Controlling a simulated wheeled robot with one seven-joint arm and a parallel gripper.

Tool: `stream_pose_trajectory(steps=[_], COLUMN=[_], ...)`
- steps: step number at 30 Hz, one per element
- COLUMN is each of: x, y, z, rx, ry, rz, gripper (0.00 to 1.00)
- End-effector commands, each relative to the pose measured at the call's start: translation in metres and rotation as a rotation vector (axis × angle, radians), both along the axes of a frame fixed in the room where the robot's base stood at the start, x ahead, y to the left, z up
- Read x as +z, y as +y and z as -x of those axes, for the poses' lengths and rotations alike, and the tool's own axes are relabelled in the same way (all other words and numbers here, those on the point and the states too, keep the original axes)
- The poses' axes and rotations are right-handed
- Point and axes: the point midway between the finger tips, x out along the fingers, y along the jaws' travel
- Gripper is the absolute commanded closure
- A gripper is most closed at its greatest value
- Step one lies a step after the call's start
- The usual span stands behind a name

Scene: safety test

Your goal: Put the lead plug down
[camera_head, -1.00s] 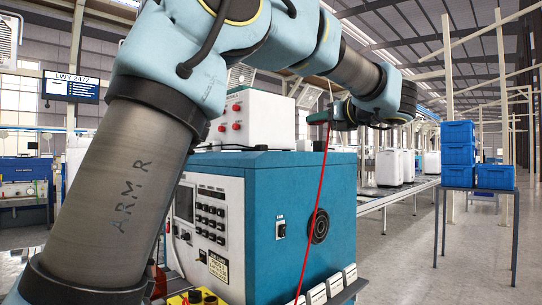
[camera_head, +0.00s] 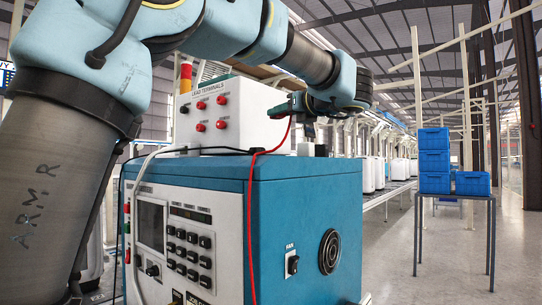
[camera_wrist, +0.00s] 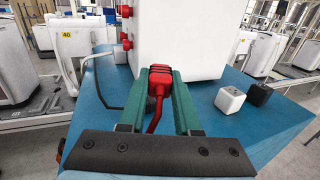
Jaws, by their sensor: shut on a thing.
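My gripper (camera_wrist: 160,78) is shut on the red lead plug (camera_wrist: 159,88), which sits between its green fingers in the wrist view. A red lead (camera_wrist: 154,123) runs back from the plug. In the head view my gripper (camera_head: 288,106) is beside the white lead-terminal box (camera_head: 228,115), above the blue tester's top (camera_head: 210,168). The red lead (camera_head: 257,154) hangs from the gripper and over the tester's front edge. The wrist view shows the plug close to the box; whether they touch cannot be told. The plug itself is mostly hidden in the head view.
A white cube (camera_wrist: 229,100) and a black cube (camera_wrist: 259,94) stand on the tester top, right of the box. A dark cable (camera_head: 210,149) lies along the top. Bare blue top shows near the cubes. Blue crates (camera_head: 434,160) stand on a table at right.

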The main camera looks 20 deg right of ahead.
Motion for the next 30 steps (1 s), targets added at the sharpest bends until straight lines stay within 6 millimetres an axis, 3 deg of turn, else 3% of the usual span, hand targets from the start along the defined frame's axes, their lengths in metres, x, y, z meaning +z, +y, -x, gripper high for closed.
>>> stream_pose_trajectory(steps=[6, 18, 30], x=[-0.04, -0.086, -0.094], y=[0.0, 0.0, 0.0], z=[0.0, 0.0, 0.0], rx=[0.001, 0.0, 0.0], ry=[0.001, 0.001, 0.0], rz=[-0.006, -0.004, -0.001], gripper=[1.0, 1.0, 1.0])
